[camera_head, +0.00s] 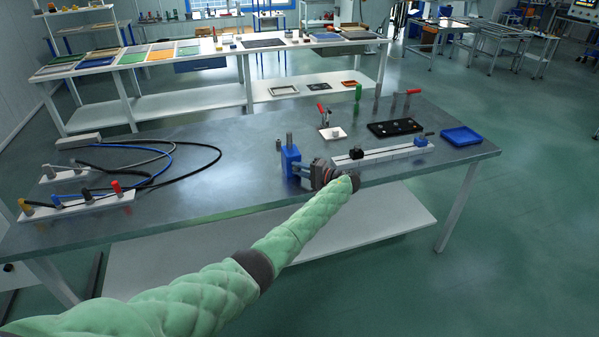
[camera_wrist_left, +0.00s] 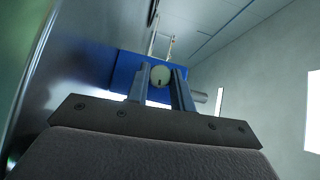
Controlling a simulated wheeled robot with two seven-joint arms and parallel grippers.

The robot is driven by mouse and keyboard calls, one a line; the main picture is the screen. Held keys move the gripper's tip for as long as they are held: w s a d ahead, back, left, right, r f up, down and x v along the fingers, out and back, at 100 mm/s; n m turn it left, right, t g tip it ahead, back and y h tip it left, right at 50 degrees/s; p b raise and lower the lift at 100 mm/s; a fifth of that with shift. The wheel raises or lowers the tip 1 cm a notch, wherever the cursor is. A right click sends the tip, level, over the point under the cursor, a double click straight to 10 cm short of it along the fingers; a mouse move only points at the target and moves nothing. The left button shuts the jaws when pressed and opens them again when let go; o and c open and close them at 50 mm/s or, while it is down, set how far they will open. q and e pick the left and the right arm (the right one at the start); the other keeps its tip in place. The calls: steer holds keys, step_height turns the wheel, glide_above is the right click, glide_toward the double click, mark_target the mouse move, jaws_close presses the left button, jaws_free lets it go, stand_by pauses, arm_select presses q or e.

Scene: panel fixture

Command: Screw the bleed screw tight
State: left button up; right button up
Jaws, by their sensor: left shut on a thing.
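The bleed screw (camera_wrist_left: 161,74) shows in the left wrist view as a pale round head with a dark mark, between the two fingertips. Behind it is a blue block (camera_wrist_left: 125,70). In the head view the blue block (camera_head: 288,160) stands upright on the bench, with a grey post on top. My left gripper (camera_head: 302,171) is at the block's right side, and its fingers (camera_wrist_left: 161,84) are shut on the screw head. The screw itself is not visible in the head view. How deep the screw sits cannot be told. My right gripper is not in view.
A white rail (camera_head: 385,154) with a black slider lies right of the gripper. Beyond it are a black tray (camera_head: 395,128), a blue tray (camera_head: 461,136) and toggle clamps. Cables (camera_head: 180,165) and a white connector plate (camera_head: 80,205) lie left. The bench between is clear.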

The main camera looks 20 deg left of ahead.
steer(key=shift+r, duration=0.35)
arm_select(q)
steer(key=o, duration=1)
steer(key=shift+d, duration=0.1)
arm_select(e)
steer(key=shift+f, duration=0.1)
arm_select(q)
steer(key=shift+d+f, duration=0.1)
steer(key=shift+d, duration=0.1)
steer(key=d+b, duration=0.1)
steer(key=d, duration=0.2)
steer(key=s+d+b, duration=0.1)
steer(key=d, duration=0.2)
steer(key=shift+s+d+b, duration=0.15)
steer(key=shift+b, duration=0.15)
steer(key=shift+s+d, duration=0.1)
steer(key=shift+d, duration=0.3)
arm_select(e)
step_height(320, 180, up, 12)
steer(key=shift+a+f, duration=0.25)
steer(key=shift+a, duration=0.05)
